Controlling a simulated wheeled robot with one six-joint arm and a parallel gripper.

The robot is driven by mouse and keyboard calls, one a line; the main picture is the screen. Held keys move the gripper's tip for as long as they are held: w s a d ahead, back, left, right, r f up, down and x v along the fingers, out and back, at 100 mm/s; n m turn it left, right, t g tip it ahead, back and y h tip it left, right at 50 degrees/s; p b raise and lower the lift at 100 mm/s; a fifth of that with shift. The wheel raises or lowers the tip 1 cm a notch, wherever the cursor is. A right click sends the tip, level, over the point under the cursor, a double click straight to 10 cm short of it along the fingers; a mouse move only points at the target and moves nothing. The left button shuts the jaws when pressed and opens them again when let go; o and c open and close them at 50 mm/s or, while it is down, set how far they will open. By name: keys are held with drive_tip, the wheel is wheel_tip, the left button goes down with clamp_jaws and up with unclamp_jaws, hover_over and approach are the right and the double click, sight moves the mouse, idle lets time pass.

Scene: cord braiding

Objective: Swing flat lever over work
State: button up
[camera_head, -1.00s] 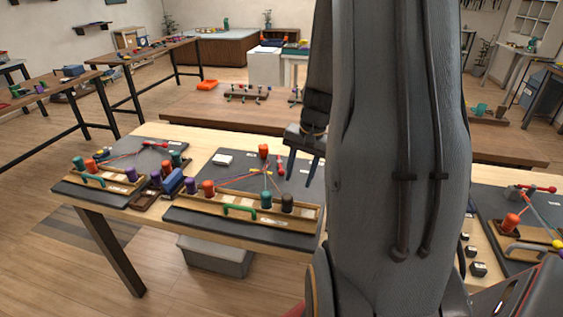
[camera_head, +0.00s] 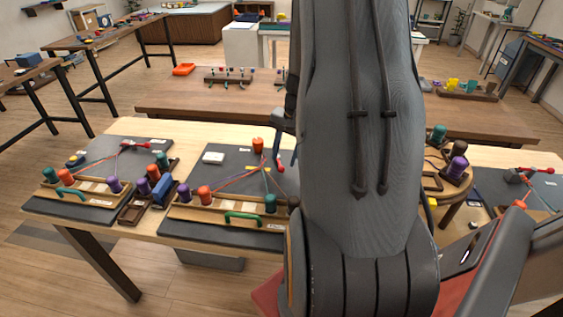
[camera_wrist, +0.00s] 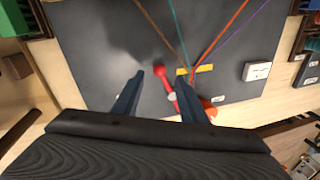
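The flat lever is a red rod with a round red knob (camera_wrist: 160,71). It lies on the dark mat (camera_wrist: 105,40) of the middle braiding board, and in the head view its red part (camera_head: 279,162) shows near the orange peg (camera_head: 258,146). My gripper (camera_wrist: 155,92) is open, its two blue-grey fingers spread apart on either side of the lever, seen from above. Nothing is clamped between them. Coloured cords (camera_wrist: 190,45) run to a point near a yellow strip (camera_wrist: 196,70). In the head view my arm hides most of the gripper (camera_head: 283,135).
An orange peg (camera_wrist: 208,108) is close to the right finger in the wrist view. A white block (camera_wrist: 257,71) sits on the mat. Spools stand on the middle board's wooden rack (camera_head: 225,212). Another board (camera_head: 75,205) is at left, and a round stand (camera_head: 458,188) with spools is at right.

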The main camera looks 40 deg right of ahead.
sight(283, 167)
drive_tip(key=shift+w+a+f+p, duration=0.1)
drive_tip(key=shift+w+f+p, duration=0.05)
drive_tip(key=shift+f, duration=0.9)
drive_tip(key=shift+w+a+f+p, duration=0.1)
drive_tip(key=shift+w+f+p, duration=0.05)
drive_tip(key=shift+f, duration=0.9)
